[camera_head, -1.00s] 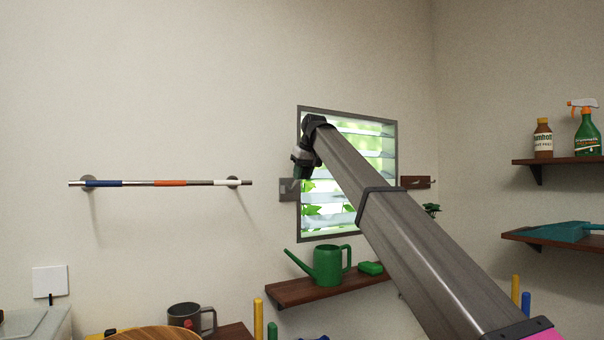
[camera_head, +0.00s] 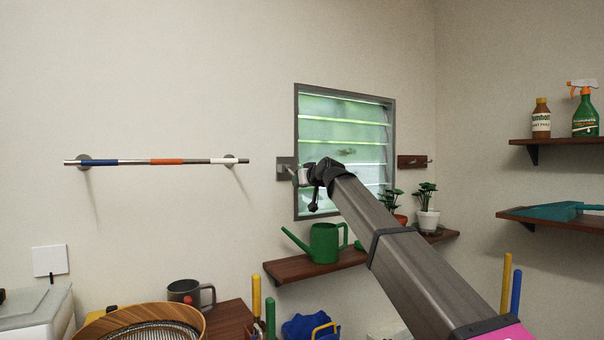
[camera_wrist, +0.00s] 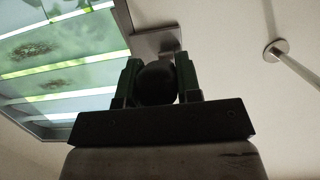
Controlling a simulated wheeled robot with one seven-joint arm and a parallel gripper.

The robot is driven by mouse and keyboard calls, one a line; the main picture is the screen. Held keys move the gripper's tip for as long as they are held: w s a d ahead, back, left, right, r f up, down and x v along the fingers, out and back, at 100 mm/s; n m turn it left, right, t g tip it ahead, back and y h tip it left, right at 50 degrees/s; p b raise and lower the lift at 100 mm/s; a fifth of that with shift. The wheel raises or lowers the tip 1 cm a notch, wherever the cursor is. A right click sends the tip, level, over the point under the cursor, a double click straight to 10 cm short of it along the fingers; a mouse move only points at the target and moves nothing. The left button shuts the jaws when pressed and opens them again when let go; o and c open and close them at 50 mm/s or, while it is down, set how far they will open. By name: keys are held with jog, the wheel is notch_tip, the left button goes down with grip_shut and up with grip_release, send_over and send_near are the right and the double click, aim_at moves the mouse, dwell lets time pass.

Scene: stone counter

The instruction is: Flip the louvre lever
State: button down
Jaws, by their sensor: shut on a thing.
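The louvre window (camera_head: 345,135) is set in the back wall in a grey frame, and its slats look nearly flat and closed, frosted green with thin bright gaps. It also shows at the left of the wrist view (camera_wrist: 50,60). The lever's grey mounting plate (camera_head: 284,164) is on the wall at the window's left edge; it shows in the wrist view too (camera_wrist: 157,41). My gripper (camera_head: 304,177) is at the plate. In the wrist view its two green fingers (camera_wrist: 157,78) are shut on the lever's dark round knob (camera_wrist: 156,86). The lever's shaft is mostly hidden.
A striped rail (camera_head: 160,161) is on the wall to the left. Below the window, a shelf (camera_head: 300,268) holds a green watering can (camera_head: 324,243) and potted plants (camera_head: 428,215). A wooden hook board (camera_head: 411,162) is right of the window. Shelves with bottles (camera_head: 585,112) are at right.

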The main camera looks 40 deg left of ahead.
jog(key=shift+w+a+f+t+y, duration=0.1)
jog(key=shift+a+f+t+y, duration=0.2)
jog(key=shift+f+y, duration=0.4)
jog(key=shift+w+a+f+t+y, duration=0.1)
jog(key=shift+a+f+y, duration=0.3)
jog(key=shift+f+y, duration=0.3)
jog(key=shift+f, duration=0.1)
jog(key=c, duration=0.8)
grip_release()
jog(key=shift+a, duration=0.1)
jog(key=v, duration=1)
jog(key=shift+d+f, duration=0.15)
jog(key=shift+d, duration=0.25)
jog(key=shift+s, duration=0.1)
